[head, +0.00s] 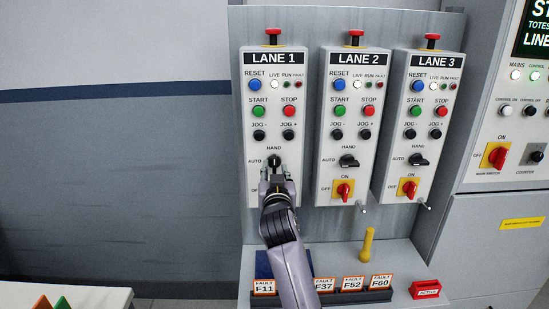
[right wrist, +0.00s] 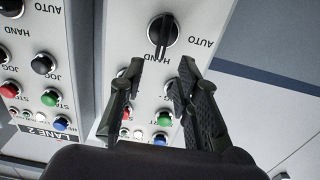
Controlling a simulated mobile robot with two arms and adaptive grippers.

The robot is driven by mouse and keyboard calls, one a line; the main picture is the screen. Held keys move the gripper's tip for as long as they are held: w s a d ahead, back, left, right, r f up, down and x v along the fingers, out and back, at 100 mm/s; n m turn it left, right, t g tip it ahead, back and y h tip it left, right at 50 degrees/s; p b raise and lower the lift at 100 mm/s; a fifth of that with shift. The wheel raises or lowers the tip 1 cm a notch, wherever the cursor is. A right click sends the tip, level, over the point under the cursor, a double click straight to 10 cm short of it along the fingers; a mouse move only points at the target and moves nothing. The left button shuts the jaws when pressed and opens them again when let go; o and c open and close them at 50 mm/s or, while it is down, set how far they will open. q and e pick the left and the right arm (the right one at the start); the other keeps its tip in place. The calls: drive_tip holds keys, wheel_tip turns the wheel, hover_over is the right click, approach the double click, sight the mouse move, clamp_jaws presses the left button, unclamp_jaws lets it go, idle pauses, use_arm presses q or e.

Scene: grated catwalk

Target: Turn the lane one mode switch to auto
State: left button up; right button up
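The lane one mode switch (head: 274,160) is a black rotary knob on the LANE 1 panel (head: 291,207), between the HAND label above and AUTO at its left. In the right wrist view, turned upside down, the knob (right wrist: 162,32) shows its ridge standing vertical, in line with the HAND label, with AUTO to the right. My right gripper (head: 273,173) is just in front of and below the knob in the head view and partly hides the panel's lower part. In the right wrist view its two fingers (right wrist: 161,66) are apart with nothing between them. My left gripper is out of view.
The LANE 2 (head: 363,61) and LANE 3 (head: 436,61) panels stand close at the right; their mode knobs lie roughly horizontal. Below are a shelf with fault tags (head: 354,284), a yellow peg (head: 367,243) and a red block (head: 425,289). The left wall side is clear.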

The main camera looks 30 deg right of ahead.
sight(274, 160)
drive_tip(key=p+x, duration=0.1)
drive_tip(key=x, duration=0.5)
drive_tip(key=shift+w+d, duration=0.15)
drive_tip(key=shift+c, duration=0.5)
clamp_jaws()
